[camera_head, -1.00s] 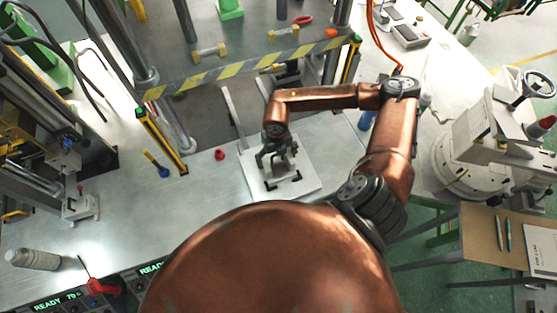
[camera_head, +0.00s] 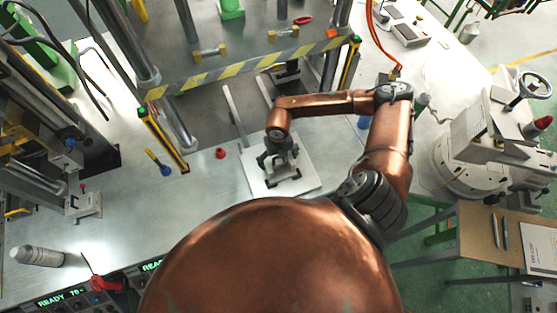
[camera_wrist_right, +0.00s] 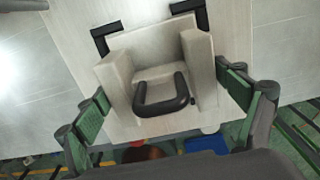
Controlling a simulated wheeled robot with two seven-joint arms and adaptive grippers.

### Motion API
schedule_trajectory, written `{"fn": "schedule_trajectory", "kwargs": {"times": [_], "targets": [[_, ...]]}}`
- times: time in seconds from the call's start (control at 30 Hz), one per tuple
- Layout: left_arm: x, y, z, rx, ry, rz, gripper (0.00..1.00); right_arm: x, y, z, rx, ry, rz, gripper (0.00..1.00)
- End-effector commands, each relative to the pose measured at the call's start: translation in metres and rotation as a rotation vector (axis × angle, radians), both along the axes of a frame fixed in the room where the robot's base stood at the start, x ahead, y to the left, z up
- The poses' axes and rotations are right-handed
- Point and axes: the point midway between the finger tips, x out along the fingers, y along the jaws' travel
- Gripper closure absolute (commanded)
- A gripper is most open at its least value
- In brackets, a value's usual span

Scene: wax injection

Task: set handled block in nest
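A pale grey block (camera_wrist_right: 203,68) with raised sides and a black handle (camera_wrist_right: 163,105) shows in the right wrist view. Its far corners lie at two black corner brackets (camera_wrist_right: 105,38) on a white plate (camera_wrist_right: 75,32); I cannot tell whether it sits flat. My right gripper (camera_wrist_right: 163,86) is open, its green-padded fingers on either side of the block, apart from it. In the head view my right gripper (camera_head: 281,163) is over the white plate (camera_head: 310,184) and hides most of the block. My left gripper is not in view.
A striped yellow-black bar (camera_head: 245,66) and press columns stand behind the plate. A red cap (camera_head: 221,153) and a yellow-blue tool (camera_head: 159,163) lie left of it. The steel table left of the plate is mostly clear. A white machine (camera_head: 475,135) stands at right.

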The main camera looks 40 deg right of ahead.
Motion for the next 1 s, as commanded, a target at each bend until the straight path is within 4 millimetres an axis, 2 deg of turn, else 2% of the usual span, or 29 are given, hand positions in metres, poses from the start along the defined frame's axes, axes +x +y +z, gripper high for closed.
{"fn": "schedule_trajectory", "kwargs": {"times": [0.13,0.43,0.57,1.0], "targets": [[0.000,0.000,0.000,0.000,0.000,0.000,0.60,0.000,0.000,0.001,0.000,-0.001,0.000,0.00],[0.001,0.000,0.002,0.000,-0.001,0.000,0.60,0.000,0.000,0.002,0.000,-0.001,0.000,0.00],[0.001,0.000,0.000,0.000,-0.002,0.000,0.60,0.001,0.000,0.011,0.001,-0.003,0.000,0.00],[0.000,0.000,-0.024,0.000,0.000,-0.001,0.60,0.001,0.000,0.096,-0.001,-0.003,0.001,0.00]]}}
